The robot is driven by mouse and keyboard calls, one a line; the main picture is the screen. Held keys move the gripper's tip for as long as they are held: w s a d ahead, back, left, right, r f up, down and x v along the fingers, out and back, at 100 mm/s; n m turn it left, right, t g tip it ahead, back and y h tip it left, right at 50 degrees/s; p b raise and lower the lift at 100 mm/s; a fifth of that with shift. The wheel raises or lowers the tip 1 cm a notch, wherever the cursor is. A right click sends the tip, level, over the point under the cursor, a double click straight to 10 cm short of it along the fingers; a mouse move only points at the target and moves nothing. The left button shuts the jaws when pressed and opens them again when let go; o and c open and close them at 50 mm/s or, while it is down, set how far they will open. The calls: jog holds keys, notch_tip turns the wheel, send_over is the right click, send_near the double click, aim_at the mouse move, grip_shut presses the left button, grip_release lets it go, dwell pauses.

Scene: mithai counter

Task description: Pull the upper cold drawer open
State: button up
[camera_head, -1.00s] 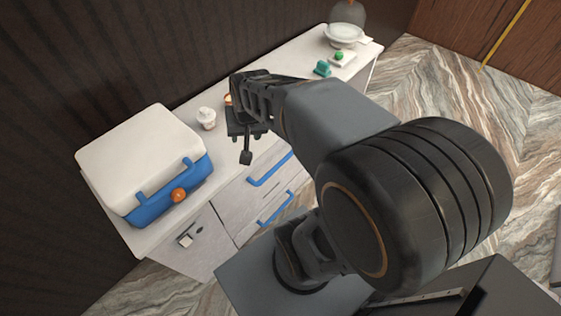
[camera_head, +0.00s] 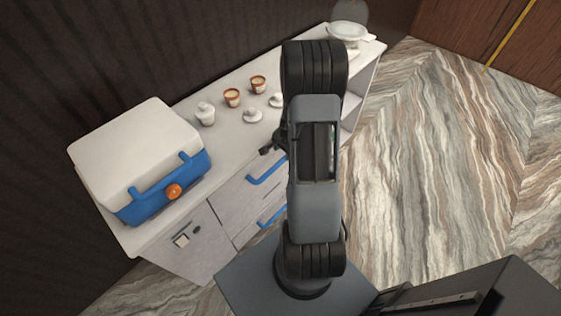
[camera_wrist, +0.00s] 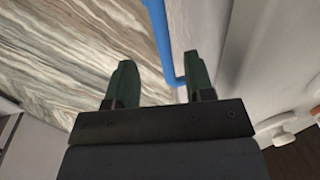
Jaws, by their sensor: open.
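The upper cold drawer (camera_head: 238,197) has a pale front with a blue bar handle (camera_head: 267,171); it looks shut, its right part hidden behind my arm. My gripper (camera_head: 268,150) shows only as a dark tip beside my arm, near the counter's front edge above the handle. In the wrist view, my gripper (camera_wrist: 161,72) is open with two green fingers apart. The blue handle (camera_wrist: 164,45) appears between and beyond the fingertips, its bent end close to the right finger. I cannot tell whether it touches.
A lower drawer has another blue handle (camera_head: 271,216). On the counter (camera_head: 226,92) stand a white and blue cooler box (camera_head: 135,150), a white jar (camera_head: 205,114), two brown cups (camera_head: 232,97) and white lids (camera_head: 252,116). Marble floor (camera_head: 430,150) is clear at right.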

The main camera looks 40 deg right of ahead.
aim_at(281, 161)
jog(key=f, duration=0.2)
jog(key=w+f, duration=0.1)
jog(key=f, duration=0.2)
jog(key=f+b, duration=0.1)
jog(key=f, duration=0.2)
jog(key=shift+w+a, duration=0.15)
jog(key=shift+w, duration=0.15)
jog(key=shift+c, duration=0.5)
grip_shut()
